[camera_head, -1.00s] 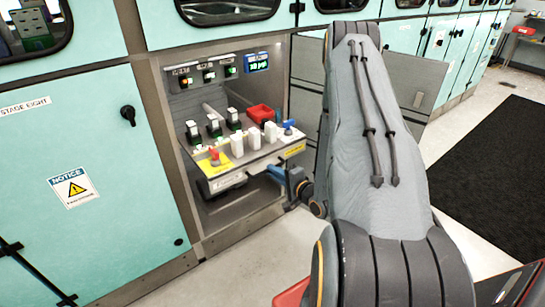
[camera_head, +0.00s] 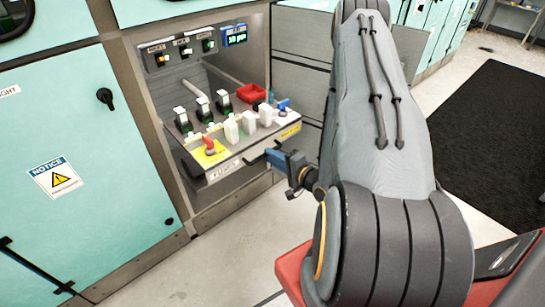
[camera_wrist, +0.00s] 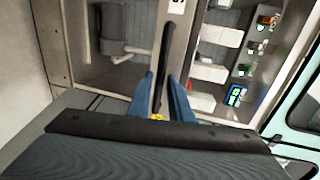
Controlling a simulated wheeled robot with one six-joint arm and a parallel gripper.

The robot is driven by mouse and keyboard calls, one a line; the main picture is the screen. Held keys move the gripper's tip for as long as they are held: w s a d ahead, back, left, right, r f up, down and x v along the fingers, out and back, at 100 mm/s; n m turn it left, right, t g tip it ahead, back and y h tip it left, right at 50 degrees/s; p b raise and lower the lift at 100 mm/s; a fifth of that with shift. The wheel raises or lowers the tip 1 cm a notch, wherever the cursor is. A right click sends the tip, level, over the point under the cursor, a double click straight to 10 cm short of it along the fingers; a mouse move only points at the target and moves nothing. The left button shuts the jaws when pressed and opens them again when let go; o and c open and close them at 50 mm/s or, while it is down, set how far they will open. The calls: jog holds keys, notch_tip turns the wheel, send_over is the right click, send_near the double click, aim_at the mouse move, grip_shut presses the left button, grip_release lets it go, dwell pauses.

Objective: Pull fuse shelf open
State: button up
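The fuse shelf (camera_head: 224,170) is a grey sliding shelf that sticks out of the open cabinet bay, with its front edge past the frame. A dark bar handle (camera_head: 251,160) runs along its front. My gripper (camera_head: 270,154) has blue fingers at this handle. In the wrist view, the fingers of my gripper (camera_wrist: 161,82) lie on both sides of the dark handle (camera_wrist: 165,52) and appear closed on it.
Teal cabinet doors (camera_head: 85,130) flank the bay, one with a notice sticker (camera_head: 55,178). Above the shelf are small switches (camera_head: 185,47) and a lit display (camera_head: 235,35). The pale floor (camera_head: 215,255) in front is clear. A black mat (camera_head: 490,130) lies at the right.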

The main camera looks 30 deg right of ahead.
jog(key=shift+o, duration=0.8)
jog(key=v, duration=0.7)
jog(key=shift+s, duration=0.4)
jog(key=shift+w+r, duration=0.1)
jog(key=shift+r, duration=0.05)
